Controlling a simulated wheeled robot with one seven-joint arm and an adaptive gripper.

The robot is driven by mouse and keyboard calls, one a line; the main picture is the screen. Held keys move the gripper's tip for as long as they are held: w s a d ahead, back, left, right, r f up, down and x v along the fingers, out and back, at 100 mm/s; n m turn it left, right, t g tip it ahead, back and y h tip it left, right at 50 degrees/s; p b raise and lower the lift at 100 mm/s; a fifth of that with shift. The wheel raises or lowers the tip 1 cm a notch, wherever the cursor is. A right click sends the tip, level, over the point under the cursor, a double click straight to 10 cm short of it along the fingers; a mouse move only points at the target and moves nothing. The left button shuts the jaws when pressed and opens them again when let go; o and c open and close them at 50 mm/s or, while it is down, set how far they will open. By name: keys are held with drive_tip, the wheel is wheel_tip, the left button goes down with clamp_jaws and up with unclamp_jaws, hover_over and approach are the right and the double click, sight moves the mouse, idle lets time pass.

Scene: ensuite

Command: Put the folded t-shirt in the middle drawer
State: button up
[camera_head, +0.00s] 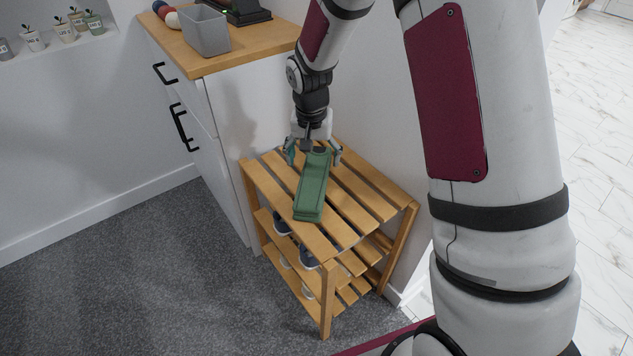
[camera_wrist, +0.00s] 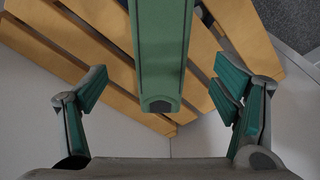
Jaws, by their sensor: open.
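My gripper (camera_head: 314,152) is open at the bundle's far end, pointing down, with one finger on each side. In the wrist view the t-shirt (camera_wrist: 162,50) runs between the spread fingers of my gripper (camera_wrist: 160,90), with a clear gap on both sides. The white cabinet (camera_head: 228,110) with black handles stands left of the rack. A middle handle (camera_head: 181,128) shows on its front; its drawer fronts are seen at a steep angle and look shut.
Shoes (camera_head: 283,224) sit on the rack's lower shelf. A grey bin (camera_head: 205,32) and balls (camera_head: 168,14) stand on the cabinet's wooden top. Small pots (camera_head: 64,32) line a wall ledge. The grey carpet (camera_head: 150,265) before the cabinet is clear.

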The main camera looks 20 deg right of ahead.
sight(314, 175)
drive_tip(key=f+b, duration=0.1)
drive_tip(key=f, duration=0.1)
drive_tip(key=f+b, duration=0.1)
drive_tip(key=f, duration=0.2)
drive_tip(key=f+b, duration=0.1)
drive_tip(key=f, duration=0.2)
drive_tip(key=shift+w+d+f, duration=0.15)
drive_tip(key=shift+w, duration=0.25)
drive_tip(key=shift+c, duration=0.3)
drive_tip(key=c, duration=1.4)
